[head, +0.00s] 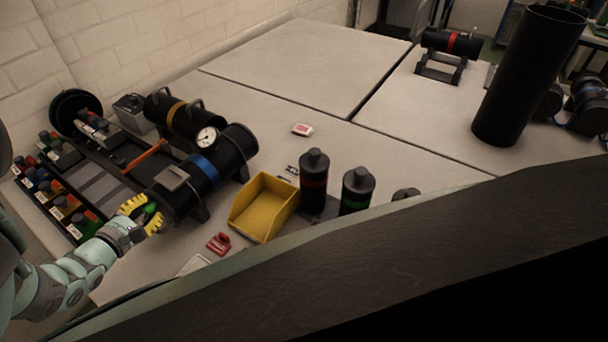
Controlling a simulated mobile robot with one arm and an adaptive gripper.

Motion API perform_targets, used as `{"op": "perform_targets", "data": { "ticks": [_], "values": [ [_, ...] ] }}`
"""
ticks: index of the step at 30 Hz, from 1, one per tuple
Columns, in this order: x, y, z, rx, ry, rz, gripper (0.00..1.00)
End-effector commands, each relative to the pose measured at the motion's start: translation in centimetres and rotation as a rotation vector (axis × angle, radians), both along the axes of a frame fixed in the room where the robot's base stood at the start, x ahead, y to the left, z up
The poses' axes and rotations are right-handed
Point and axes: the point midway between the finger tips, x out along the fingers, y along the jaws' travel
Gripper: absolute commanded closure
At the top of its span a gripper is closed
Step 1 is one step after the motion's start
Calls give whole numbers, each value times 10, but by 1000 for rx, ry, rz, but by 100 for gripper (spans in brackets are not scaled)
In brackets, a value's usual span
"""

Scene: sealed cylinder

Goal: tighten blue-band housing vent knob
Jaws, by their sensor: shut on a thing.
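The blue-band housing (206,170) is a black cylinder lying on a cradle at the left of the table, with a blue band round its middle and a round white gauge (207,137) above it. My gripper (146,212) has yellow-and-black fingers and is at the housing's near left end. It is shut on a small green knob (151,209), which shows between the fingers. The fingers hide most of the knob and its seat, so I cannot tell how far in it sits.
A yellow-band cylinder (177,117) lies behind the housing. A red clip-like item (219,243) lies near the front edge. The table's middle is mostly clear.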

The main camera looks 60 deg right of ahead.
Motion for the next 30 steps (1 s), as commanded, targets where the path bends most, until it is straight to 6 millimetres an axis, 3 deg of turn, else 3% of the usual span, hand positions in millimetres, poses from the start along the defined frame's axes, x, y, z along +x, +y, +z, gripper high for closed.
{"op": "perform_targets", "data": {
  "ticks": [11,30],
  "values": [
    [1,1,-1,4,143,3,100],
    [3,0,-8,-14,726,3,100]
  ]
}}
